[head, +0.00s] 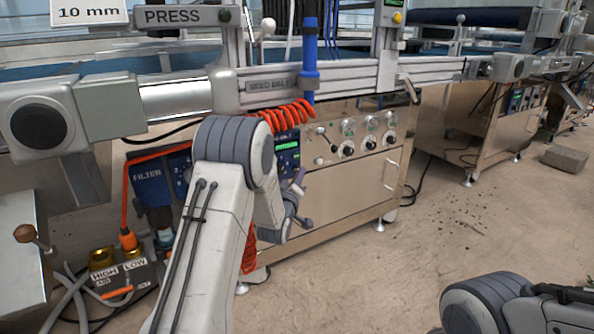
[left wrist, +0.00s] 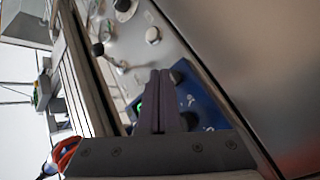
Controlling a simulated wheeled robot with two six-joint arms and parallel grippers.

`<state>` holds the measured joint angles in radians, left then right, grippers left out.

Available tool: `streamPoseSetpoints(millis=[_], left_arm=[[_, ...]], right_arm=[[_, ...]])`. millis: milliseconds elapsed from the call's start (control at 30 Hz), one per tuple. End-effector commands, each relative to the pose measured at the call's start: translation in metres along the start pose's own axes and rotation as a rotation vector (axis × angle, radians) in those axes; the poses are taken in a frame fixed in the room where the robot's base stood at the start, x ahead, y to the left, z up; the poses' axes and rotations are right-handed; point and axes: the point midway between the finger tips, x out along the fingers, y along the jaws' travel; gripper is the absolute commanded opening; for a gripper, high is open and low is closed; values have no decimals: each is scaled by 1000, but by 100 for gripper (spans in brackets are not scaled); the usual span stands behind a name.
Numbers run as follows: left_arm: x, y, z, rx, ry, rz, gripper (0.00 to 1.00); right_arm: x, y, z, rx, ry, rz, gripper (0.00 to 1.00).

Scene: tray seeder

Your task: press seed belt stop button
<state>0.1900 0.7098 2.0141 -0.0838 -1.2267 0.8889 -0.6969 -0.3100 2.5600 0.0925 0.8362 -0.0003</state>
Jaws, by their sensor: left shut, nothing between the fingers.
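The seed belt machine, labelled SEED BELT (head: 270,85), has a steel front panel (head: 345,185) with several knobs and a plain pale round button (head: 318,160). That button also seems to show in the left wrist view (left wrist: 152,35). No stop lettering is readable, so I cannot tell which control is the stop button. A blue control box (head: 288,158) with a lit green display sits left of the knobs. My left gripper (head: 299,177) is shut and empty in front of this box. Its closed fingers (left wrist: 160,75) hide part of the blue box (left wrist: 208,105) in the left wrist view.
Coiled orange hose (head: 290,115) hangs above the box. A blue filter (head: 150,185) and a HIGH/LOW box (head: 122,278) stand at left. A grey block (head: 565,158) lies on the right floor. Floor before the panel is mostly clear. My right arm shows at bottom right.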

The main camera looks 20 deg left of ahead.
Motion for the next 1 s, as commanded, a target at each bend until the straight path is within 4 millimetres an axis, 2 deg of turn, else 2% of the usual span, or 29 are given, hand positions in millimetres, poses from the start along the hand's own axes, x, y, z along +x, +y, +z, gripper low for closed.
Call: streamPoseSetpoints(millis=[167, 700, 1000], left_arm=[[-5, 4, 5, -1, -2, 0, 0], [-40, 29, 30, 0, -2, 0, 0], [-42, 30, 31, 1, -1, -1, 0]], right_arm=[[1, 0, 0, 0, 0, 0, 0], [6, 0, 0, 0, 0, 0, 0], [6, 0, 0, 0, 0, 0, 0]])
